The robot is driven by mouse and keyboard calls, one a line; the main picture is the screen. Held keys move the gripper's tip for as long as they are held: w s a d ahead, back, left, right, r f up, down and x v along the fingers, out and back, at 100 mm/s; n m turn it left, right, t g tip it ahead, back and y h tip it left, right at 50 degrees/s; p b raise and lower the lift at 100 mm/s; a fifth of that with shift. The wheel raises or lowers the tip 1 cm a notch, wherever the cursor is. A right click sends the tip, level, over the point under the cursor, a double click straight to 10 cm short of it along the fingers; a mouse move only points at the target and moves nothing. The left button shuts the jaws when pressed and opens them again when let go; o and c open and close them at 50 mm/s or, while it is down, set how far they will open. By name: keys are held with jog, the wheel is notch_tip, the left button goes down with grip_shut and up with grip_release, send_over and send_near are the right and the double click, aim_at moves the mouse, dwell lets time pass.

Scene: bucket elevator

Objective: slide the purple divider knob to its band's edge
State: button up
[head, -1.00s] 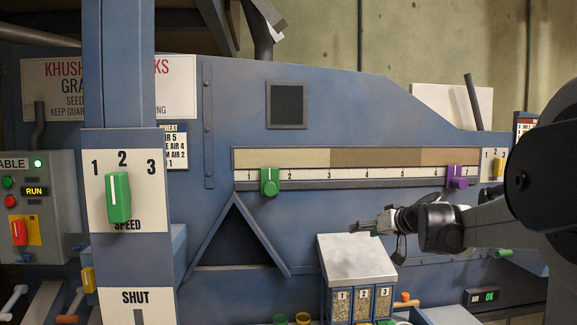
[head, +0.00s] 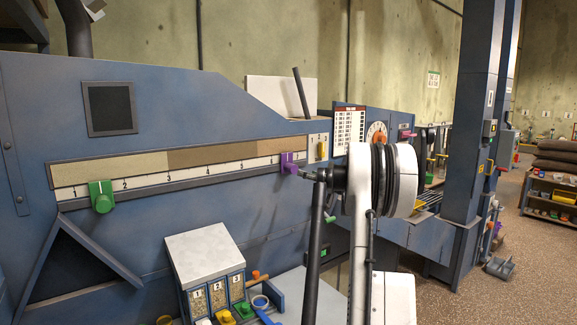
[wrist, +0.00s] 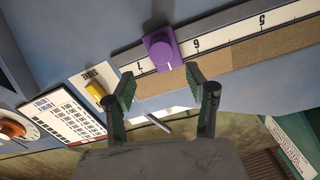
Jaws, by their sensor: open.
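The purple divider knob (head: 288,162) sits on the numbered scale rail (head: 200,171), near the rail's right end in the head view. In the wrist view the purple knob (wrist: 162,48) stands between the marks 6 and 7, with a pale pointer line on it. My gripper (wrist: 160,83) is open and empty, its two dark fingers apart with the knob just beyond the tips, roughly centred between them. In the head view my gripper (head: 310,174) is beside the knob at its right; whether it touches cannot be told. A tan and brown colour strip (head: 220,154) runs along the scale.
A green knob (head: 101,196) sits at the rail's left end. A yellow switch (head: 322,150) on a white plate is close to the purple knob, right of it. A sample box (head: 204,252) with numbered windows stands below. An orange dial (head: 376,134) is farther right.

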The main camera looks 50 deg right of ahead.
aim_at(289, 167)
jog(key=p+x, duration=0.2)
jog(key=x, duration=1.1)
jog(key=shift+w+p, duration=0.2)
jog(key=shift+p, duration=0.2)
grip_shut()
